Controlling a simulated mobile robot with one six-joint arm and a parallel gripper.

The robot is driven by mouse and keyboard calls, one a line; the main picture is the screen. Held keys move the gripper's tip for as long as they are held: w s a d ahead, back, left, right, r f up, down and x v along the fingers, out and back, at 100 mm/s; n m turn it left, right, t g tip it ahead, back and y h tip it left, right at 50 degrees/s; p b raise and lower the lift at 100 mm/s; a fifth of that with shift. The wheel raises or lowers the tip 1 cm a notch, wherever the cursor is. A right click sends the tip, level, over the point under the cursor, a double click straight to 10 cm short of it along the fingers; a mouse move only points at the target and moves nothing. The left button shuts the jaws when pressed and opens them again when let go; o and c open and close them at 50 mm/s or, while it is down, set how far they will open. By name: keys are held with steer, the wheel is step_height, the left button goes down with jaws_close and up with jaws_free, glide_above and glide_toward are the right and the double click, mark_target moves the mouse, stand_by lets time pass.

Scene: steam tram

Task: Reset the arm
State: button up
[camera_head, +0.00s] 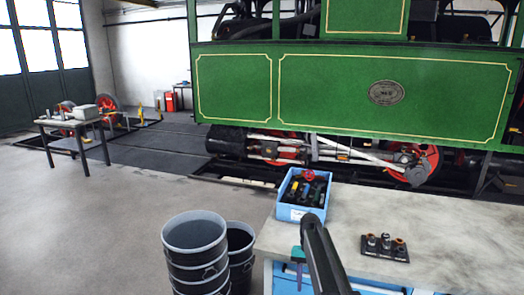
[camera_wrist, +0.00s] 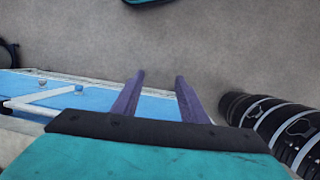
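My arm (camera_head: 325,262) reaches in from the bottom of the head view, beside the front left corner of the workbench. My gripper (camera_wrist: 160,77) points down past the bench edge. In the wrist view its two purple fingers stand apart with bare floor showing between them, so it is open and empty. In the head view only its teal body and part of a finger show, left of the dark arm link.
The workbench (camera_head: 440,225) carries a blue crate (camera_head: 290,212) of parts and a small black tray (camera_head: 370,253) with several metal pieces. Black buckets (camera_head: 194,262) stand close left of my gripper; they fill the wrist view's right side (camera_wrist: 270,122). Open floor (camera_head: 90,220) lies further left.

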steer(key=s+f+g+b, duration=0.3)
steer(key=s+f, duration=2)
steer(key=s+f+n, duration=0.1)
steer(key=s+f, duration=0.3)
steer(key=s, duration=0.7)
steer(key=s+f+n+b, duration=0.1)
steer(key=s+f, duration=0.4)
steer(key=s, duration=0.6)
steer(key=shift+s+a+n+t+b, duration=0.15)
steer(key=shift+s+n+t+b, duration=0.2)
steer(key=shift+n, duration=0.45)
